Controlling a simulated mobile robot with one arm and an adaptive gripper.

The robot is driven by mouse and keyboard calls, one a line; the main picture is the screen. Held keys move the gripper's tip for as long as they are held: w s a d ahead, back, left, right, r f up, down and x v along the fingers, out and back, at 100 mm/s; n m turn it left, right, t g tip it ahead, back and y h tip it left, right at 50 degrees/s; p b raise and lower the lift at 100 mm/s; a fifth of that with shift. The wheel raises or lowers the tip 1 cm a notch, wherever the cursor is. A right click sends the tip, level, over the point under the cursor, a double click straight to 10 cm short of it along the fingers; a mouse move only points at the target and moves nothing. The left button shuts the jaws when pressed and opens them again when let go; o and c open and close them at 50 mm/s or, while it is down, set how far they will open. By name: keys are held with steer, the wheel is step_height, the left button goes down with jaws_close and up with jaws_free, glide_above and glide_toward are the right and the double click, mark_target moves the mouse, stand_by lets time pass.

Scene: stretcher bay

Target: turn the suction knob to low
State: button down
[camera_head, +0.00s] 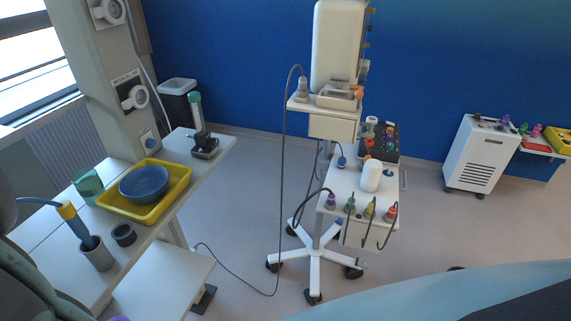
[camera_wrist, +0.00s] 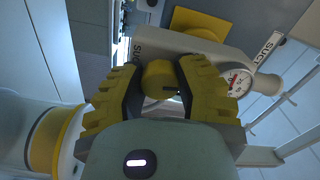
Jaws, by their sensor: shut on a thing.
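In the wrist view the suction knob (camera_wrist: 158,72) is a short yellow cylinder with a dark mark on its right side. It sits on the grey suction unit (camera_wrist: 212,52), which bears partly cut-off "SUC" lettering. My gripper (camera_wrist: 159,76) has its yellow ridged fingers on the left and right sides of the knob, shut on it. A round white gauge (camera_wrist: 237,82) with red on its face is on the unit, right of the right finger. The low mark cannot be made out. I cannot make out the knob or gripper in the head view.
In the head view, a side table (camera_head: 218,146) at the left holds a yellow tray (camera_head: 183,204) with a blue bowl (camera_head: 143,182). A wheeled trolley (camera_head: 351,232) stands in the middle, its cable trailing over the floor. A pale blue surface (camera_head: 455,296) fills the lower right.

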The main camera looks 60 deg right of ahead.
steer(key=shift+a+f+m, duration=0.1)
steer(key=shift+m, duration=0.4)
steer(key=shift+b, duration=0.3)
steer(key=c, duration=0.6)
jaws_free()
steer(key=v, duration=0.7)
steer(key=shift+s, duration=0.25)
